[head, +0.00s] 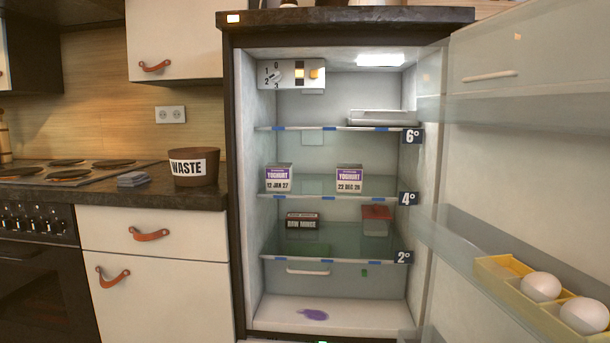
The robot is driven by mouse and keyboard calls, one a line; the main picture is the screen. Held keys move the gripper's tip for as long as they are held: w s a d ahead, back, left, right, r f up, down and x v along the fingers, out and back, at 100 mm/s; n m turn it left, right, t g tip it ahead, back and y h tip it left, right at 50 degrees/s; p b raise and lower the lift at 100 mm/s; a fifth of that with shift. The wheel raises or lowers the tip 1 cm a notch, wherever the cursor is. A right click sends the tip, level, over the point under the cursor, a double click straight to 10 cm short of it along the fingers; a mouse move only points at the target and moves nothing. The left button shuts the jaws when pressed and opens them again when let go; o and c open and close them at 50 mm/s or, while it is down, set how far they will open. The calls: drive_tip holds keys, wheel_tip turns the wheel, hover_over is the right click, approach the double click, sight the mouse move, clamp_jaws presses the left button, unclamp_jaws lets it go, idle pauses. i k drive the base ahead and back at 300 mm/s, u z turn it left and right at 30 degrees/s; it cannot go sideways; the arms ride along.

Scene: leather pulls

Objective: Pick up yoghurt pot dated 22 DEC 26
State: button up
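The yoghurt pot dated 22 DEC 26 (349,180) stands upright on the right half of the 4° glass shelf (315,188) in the open fridge. It is white with a purple band at the top. A second, similar yoghurt pot, dated 12 or 13 JAN 27 (279,178), stands at the left end of the same shelf. Clear shelf lies between the two pots. My gripper is not in this view.
The fridge door (530,150) stands open at the right, with eggs (541,286) in its yellow tray. The lower shelf holds a raw mince box (302,220) and a red-lidded container (376,221). A waste bin (194,167) stands on the left counter. A purple spill (314,315) marks the fridge floor.

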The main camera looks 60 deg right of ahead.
sight(349, 177)
drive_tip(key=i, duration=1.4)
drive_tip(key=z, duration=1.75)
